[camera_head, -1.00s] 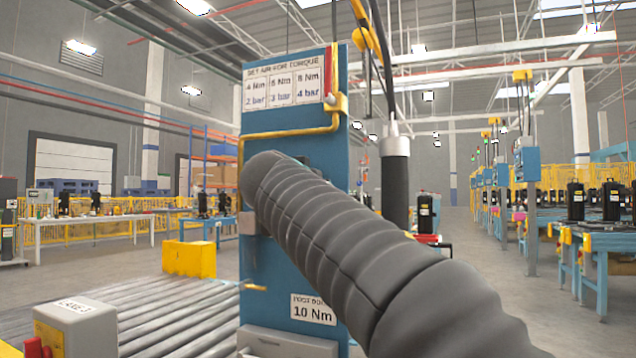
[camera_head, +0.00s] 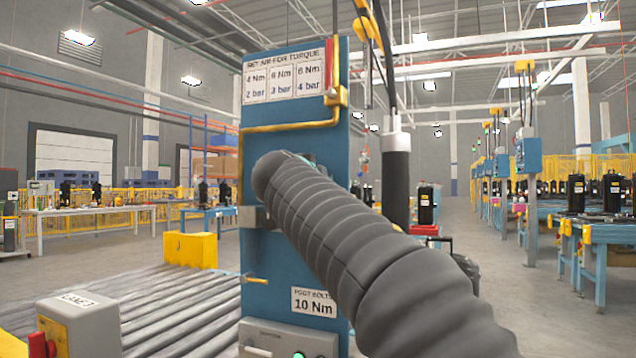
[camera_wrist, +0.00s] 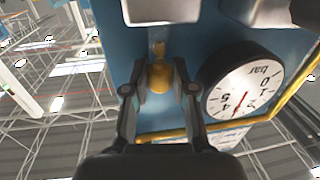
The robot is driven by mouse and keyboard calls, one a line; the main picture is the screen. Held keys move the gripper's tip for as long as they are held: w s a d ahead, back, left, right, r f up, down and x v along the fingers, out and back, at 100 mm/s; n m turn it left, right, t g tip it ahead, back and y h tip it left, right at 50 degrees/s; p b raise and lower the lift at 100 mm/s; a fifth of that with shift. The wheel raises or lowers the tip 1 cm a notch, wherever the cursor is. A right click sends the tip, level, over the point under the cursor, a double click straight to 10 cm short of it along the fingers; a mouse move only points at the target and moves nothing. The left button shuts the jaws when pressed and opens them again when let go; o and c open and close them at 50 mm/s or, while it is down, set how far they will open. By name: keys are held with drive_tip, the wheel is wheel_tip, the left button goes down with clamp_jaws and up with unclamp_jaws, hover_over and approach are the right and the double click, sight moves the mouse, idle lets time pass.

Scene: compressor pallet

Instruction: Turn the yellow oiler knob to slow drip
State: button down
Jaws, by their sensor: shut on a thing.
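The yellow oiler knob (camera_wrist: 160,77) shows in the wrist view, between the two fingers of my gripper (camera_wrist: 160,88). The fingers are closed on it from both sides. A thin yellow stem runs from the knob towards a pale metal body at the top of the view. In the head view my grey, ribbed arm covers the knob and my gripper. The arm reaches to the front of the blue panel (camera_head: 262,300). Any drip setting mark on the knob cannot be made out.
A round bar gauge (camera_wrist: 240,88) sits close right of the knob, with a yellow pipe (camera_wrist: 285,95) beyond it. The panel carries a torque sign (camera_head: 285,82) and a 10 Nm label (camera_head: 314,303). A roller conveyor (camera_head: 180,305) lies left. A dark hanging tool (camera_head: 397,185) is at right.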

drive_tip(key=shift+a+h, duration=0.1)
drive_tip(key=shift+h, duration=0.2)
drive_tip(key=shift+w+a+m+h, duration=0.1)
drive_tip(key=shift+m+h, duration=0.3)
drive_tip(key=shift+h, duration=0.1)
drive_tip(key=m+g+h, duration=0.1)
drive_tip(key=m+h, duration=0.1)
drive_tip(key=shift+a+r+h+p, duration=0.1)
drive_tip(key=shift+r+h+p, duration=0.05)
drive_tip(key=shift+h+p, duration=0.25)
drive_tip(key=shift+m+g+h+p, duration=0.55)
drive_tip(key=shift+m+g+h, duration=0.25)
drive_tip(key=shift+h, duration=0.2)
drive_tip(key=c, duration=1.2)
unclamp_jaws()
drive_tip(key=v, duration=1.2)
